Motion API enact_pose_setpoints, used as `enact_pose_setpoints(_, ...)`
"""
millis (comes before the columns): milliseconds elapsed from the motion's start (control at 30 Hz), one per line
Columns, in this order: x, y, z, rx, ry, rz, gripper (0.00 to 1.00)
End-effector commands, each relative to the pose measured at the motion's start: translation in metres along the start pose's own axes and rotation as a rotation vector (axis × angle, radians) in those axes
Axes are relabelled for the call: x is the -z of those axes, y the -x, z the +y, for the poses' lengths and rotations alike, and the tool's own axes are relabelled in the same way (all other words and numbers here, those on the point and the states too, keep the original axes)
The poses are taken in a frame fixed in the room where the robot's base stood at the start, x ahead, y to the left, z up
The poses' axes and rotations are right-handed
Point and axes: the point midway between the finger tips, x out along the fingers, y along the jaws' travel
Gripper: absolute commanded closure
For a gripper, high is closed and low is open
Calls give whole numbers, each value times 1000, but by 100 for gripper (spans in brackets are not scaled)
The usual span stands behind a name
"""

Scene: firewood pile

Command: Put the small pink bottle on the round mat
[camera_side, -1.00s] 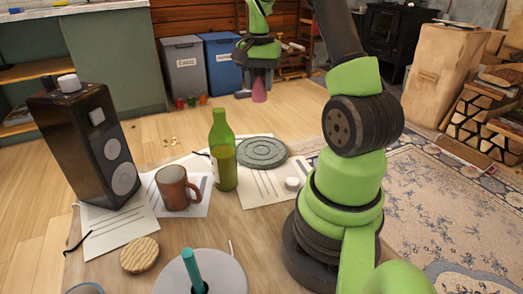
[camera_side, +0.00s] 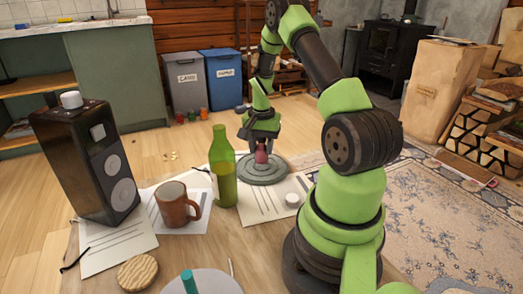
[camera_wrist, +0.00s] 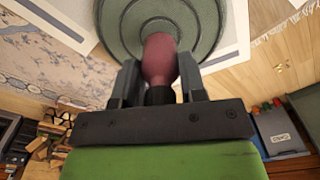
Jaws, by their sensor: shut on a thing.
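The small pink bottle (camera_side: 261,154) is between the fingers of my gripper (camera_side: 260,150), which is shut on it. The bottle stands about upright, over the round grey-green mat (camera_side: 262,176) on the table. In the side view its base appears at or just above the mat; I cannot tell whether they touch. In the wrist view the pink bottle (camera_wrist: 159,58) is between the two dark fingers of my gripper (camera_wrist: 160,78), with the ringed mat (camera_wrist: 205,22) behind it.
A tall green bottle (camera_side: 222,170) stands just left of the mat. A brown mug (camera_side: 175,205) and a black speaker (camera_side: 85,160) are farther left. A small white round thing (camera_side: 292,199) lies on paper in front of the mat. A wooden disc (camera_side: 138,271) lies at the front.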

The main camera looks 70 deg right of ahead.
Motion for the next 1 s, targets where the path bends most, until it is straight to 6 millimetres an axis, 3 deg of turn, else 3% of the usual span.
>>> enact_pose_setpoints(100, 0, -12, 0, 0, 0, 0, 86)
enact_pose_setpoints(467, 0, -15, 0, 0, 0, 0, 86)
enact_pose_setpoints(500, 0, -16, 0, 0, 0, 0, 60)
enact_pose_setpoints(600, 0, -16, 0, 0, 0, 0, 37)
enact_pose_setpoints(1000, 1, -6, -1, 3, 0, 4, 36)
